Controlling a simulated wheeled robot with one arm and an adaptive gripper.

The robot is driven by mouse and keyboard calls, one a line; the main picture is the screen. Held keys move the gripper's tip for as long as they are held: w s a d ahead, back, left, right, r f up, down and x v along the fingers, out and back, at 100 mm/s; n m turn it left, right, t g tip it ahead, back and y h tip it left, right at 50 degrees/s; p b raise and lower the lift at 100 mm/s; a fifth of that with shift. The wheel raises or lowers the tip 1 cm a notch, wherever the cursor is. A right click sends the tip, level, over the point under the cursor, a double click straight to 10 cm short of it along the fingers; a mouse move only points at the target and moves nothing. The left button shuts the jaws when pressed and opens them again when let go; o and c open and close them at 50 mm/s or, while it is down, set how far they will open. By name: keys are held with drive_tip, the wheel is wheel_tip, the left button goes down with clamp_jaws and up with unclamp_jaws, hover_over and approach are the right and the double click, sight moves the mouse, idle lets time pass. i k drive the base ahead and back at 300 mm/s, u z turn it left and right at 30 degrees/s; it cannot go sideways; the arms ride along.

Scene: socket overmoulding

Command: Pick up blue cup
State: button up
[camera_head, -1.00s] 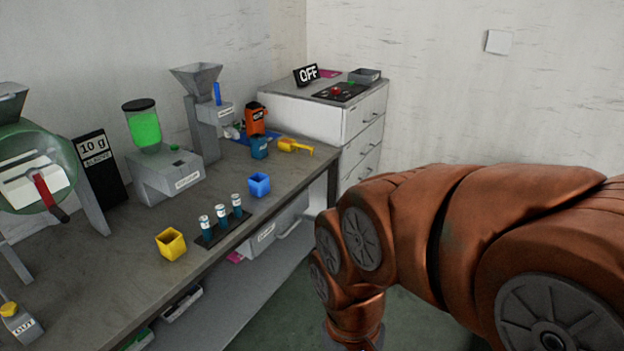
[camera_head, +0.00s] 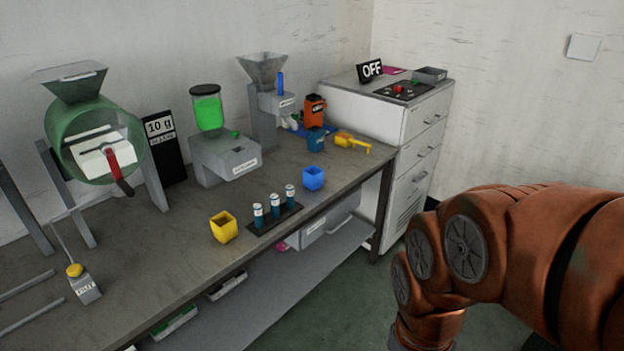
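A small blue cup (camera_head: 313,178), square and open at the top, stands upright on the grey workbench (camera_head: 160,262), near its front edge and right of the vial rack. My orange-brown arm fills the lower right of the view, in front of the bench and apart from the cup. My gripper is not visible; the arm runs down out of the bottom of the picture.
Near the cup are a rack (camera_head: 275,221) with three vials, a yellow cup (camera_head: 223,226), a teal container (camera_head: 316,139) and a yellow scoop (camera_head: 352,141). A green-filled dispenser (camera_head: 225,155) stands behind. A white drawer cabinet (camera_head: 388,115) adjoins the bench's far end.

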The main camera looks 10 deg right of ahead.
sight(313, 177)
drive_tip(key=z, duration=1.25)
drive_tip(key=i, duration=1.4)
drive_tip(key=u, duration=3.15)
